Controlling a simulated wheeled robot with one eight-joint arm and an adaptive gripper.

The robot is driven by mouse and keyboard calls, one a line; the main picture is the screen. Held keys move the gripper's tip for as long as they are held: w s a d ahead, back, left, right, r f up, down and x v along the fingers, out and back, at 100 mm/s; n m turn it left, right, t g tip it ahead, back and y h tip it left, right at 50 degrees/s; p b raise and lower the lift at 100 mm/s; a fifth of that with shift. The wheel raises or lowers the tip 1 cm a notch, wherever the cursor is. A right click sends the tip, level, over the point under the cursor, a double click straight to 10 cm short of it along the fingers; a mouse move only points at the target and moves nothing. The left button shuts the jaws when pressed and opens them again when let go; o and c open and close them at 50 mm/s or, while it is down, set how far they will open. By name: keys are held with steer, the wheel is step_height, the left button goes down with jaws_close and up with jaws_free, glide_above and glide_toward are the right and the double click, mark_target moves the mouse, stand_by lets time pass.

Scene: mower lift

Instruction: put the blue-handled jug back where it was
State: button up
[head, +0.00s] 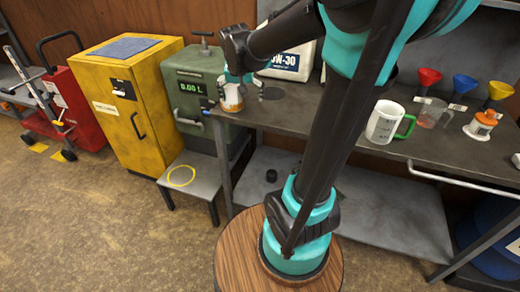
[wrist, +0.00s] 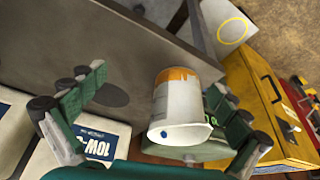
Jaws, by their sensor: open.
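No blue handle shows in either view. My gripper (head: 237,76) is at the left end of the workbench, with its fingers open, beside a white container with an orange band (head: 232,98). In the wrist view, my open gripper (wrist: 152,100) has the white container (wrist: 187,108) between its spread fingers, nearer the right one. A small blue spot shows on the container; I cannot tell whether it is part of a handle.
The grey workbench (head: 300,116) has a dark round disc (head: 272,93) near my gripper. A white oil canister (head: 290,62) stands behind. A low stand with a yellow ring (head: 181,177) is at left.

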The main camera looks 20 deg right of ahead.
steer(key=s+d+f+n, duration=0.1)
steer(key=s+f, duration=0.5)
steer(key=s, duration=0.3)
steer(key=s+d+f+n+y, duration=0.1)
steer(key=s+f+n, duration=0.1)
steer(key=s+f, duration=0.5)
steer(key=s, duration=0.3)
steer(key=shift+d+f+n, duration=0.15)
steer(key=shift+f+n, duration=0.15)
